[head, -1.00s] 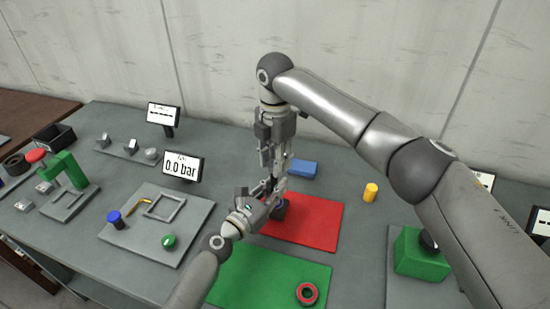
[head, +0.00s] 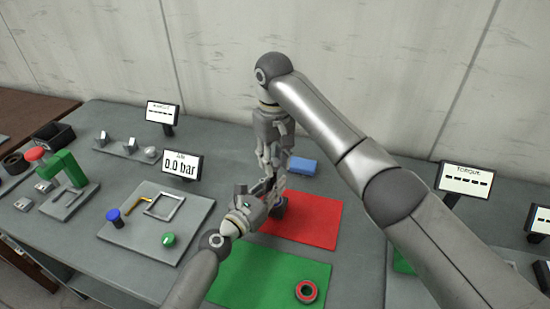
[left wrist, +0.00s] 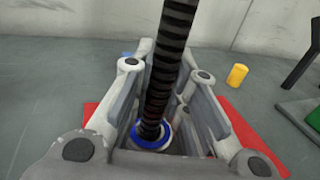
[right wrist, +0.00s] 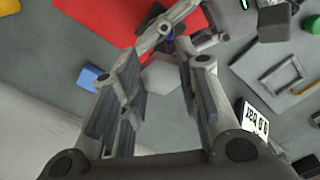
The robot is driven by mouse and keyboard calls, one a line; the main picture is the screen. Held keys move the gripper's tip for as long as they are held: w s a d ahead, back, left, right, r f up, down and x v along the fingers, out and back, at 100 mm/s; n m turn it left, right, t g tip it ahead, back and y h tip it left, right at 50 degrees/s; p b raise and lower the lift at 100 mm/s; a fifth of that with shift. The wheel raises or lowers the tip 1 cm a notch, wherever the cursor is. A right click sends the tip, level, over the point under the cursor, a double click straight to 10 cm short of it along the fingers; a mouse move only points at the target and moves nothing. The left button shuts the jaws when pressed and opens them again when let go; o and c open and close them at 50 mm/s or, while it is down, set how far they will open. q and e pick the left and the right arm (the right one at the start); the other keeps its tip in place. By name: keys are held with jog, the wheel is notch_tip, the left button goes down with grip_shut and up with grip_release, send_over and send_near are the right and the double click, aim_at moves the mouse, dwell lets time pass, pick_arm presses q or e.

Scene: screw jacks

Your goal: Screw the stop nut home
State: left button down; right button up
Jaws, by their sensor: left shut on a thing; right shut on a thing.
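The screw jack (head: 280,207) stands on the red mat (head: 318,222), its dark base partly hidden by my grippers. In the left wrist view its black threaded spindle (left wrist: 169,60) rises from a blue-rimmed collar (left wrist: 150,137). My left gripper (head: 268,188) comes in low from the side and is shut on the jack, one finger on each side of the spindle. My right gripper (head: 268,165) points down from above. In the right wrist view a grey hexagonal piece (right wrist: 165,75), apparently the stop nut, lies between its fingers, and it is shut on it. The thread under the nut is hidden.
A blue block (head: 303,165) lies behind the red mat. A panel with a green knob (head: 168,240) and a pressure display (head: 181,167) is at the left. A torque display (head: 464,180) stands at the right.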

jog(key=m, duration=0.5)
jog(key=shift+a+m, duration=0.1)
jog(key=shift+m, duration=0.3)
jog(key=m, duration=0.3)
jog(key=shift+m, duration=0.3)
jog(key=m, duration=0.3)
jog(key=shift+w+a+m, duration=0.1)
jog(key=shift+m, duration=0.2)
jog(key=m, duration=1)
jog(key=shift+w, duration=0.15)
jog(key=m, duration=0.3)
jog(key=shift+m, duration=0.3)
jog(key=m, duration=0.3)
jog(key=shift+w, duration=0.1)
jog(key=m, duration=0.4)
